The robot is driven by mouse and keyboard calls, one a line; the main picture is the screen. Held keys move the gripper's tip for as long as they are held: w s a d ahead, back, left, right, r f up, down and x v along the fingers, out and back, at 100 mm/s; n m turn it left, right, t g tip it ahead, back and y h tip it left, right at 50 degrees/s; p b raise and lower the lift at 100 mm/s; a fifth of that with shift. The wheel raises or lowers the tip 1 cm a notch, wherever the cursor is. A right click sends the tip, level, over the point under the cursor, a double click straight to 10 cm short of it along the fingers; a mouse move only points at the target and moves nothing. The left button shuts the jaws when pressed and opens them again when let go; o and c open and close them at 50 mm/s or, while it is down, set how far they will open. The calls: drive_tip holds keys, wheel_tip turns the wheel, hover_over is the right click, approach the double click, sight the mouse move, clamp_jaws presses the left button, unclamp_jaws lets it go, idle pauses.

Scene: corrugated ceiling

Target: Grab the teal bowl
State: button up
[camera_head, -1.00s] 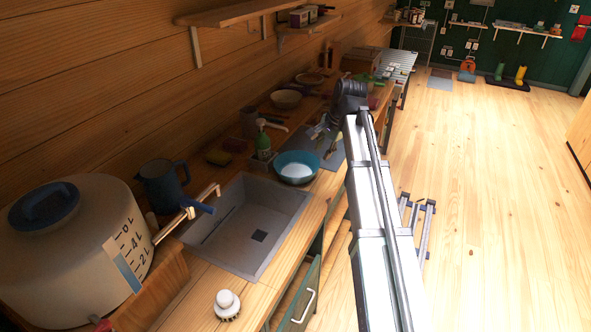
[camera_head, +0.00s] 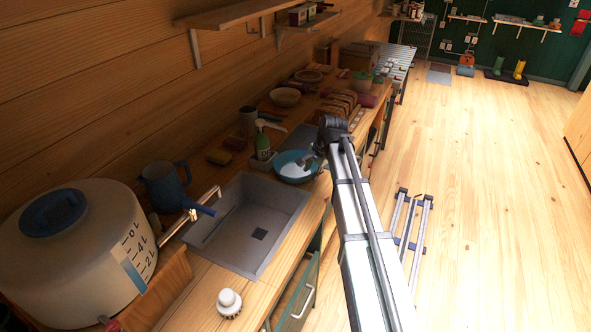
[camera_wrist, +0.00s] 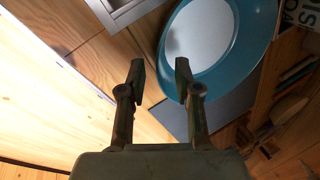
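The teal bowl (camera_head: 292,167) stands on the counter just beyond the sink, with a pale inside. My gripper (camera_head: 312,158) is over the bowl's right side in the head view; its fingertips are too small there to make out. In the wrist view the bowl (camera_wrist: 258,45) fills the upper right. My gripper (camera_wrist: 159,72) is open there, with nothing held between its fingers. The right finger overlaps the bowl's near rim, and the left finger is over the wooden counter. I cannot tell whether a finger touches the bowl.
A green spray bottle (camera_head: 263,145) stands close to the left of the bowl. The sink (camera_head: 246,228) is in front of it. A grey mug (camera_head: 247,121), a pale bowl (camera_head: 285,97) and a bread loaf (camera_head: 338,103) are farther back.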

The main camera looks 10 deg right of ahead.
sight(310, 175)
drive_tip(key=shift+p+x, duration=0.4)
drive_tip(key=shift+x, duration=1.15)
clamp_jaws()
drive_tip(key=shift+w+r, duration=0.1)
drive_tip(key=shift+r, duration=0.1)
